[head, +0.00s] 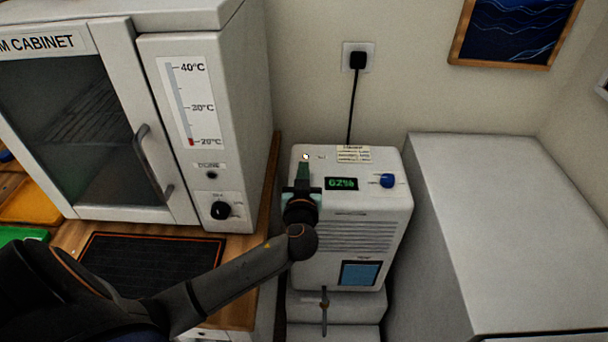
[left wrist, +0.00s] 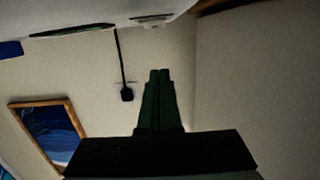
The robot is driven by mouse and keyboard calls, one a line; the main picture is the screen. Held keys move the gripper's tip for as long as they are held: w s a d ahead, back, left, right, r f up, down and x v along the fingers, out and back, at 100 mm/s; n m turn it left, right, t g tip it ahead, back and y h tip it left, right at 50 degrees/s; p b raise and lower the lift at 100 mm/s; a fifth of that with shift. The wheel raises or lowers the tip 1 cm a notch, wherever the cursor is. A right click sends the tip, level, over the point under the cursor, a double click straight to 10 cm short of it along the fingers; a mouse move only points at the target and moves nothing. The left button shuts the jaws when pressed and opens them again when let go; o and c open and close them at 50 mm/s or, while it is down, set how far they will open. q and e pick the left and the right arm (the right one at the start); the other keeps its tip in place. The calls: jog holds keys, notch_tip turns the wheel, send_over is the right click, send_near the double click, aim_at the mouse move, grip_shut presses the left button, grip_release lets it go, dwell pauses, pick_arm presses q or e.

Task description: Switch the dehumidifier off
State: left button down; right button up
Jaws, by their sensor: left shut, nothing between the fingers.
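The white dehumidifier (head: 350,218) stands against the wall, with a lit green display (head: 342,184) reading about 62% and a blue knob (head: 388,181) on its top. A small round white button (head: 305,157) shows at the top's back left. My left gripper (head: 304,166) is shut and empty, over the left of the top with its fingertips close to the button. I cannot tell whether they touch it. In the left wrist view its fingers (left wrist: 159,75) are together, and part of the dehumidifier (left wrist: 95,16) shows along the upper edge. My right gripper is not in view.
A white cabinet (head: 255,90) with a thermometer scale and black knob stands left on a wooden bench. A plug (head: 357,60) sits in the wall socket, its cord running down behind the dehumidifier. A large grey-white box (head: 480,210) stands to the right.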

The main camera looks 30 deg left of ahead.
pick_arm(q)
jog(key=shift+x, duration=0.85)
notch_tip(320, 180, down, 3)
jog(key=shift+r, duration=0.1)
jog(key=shift+f, duration=0.65)
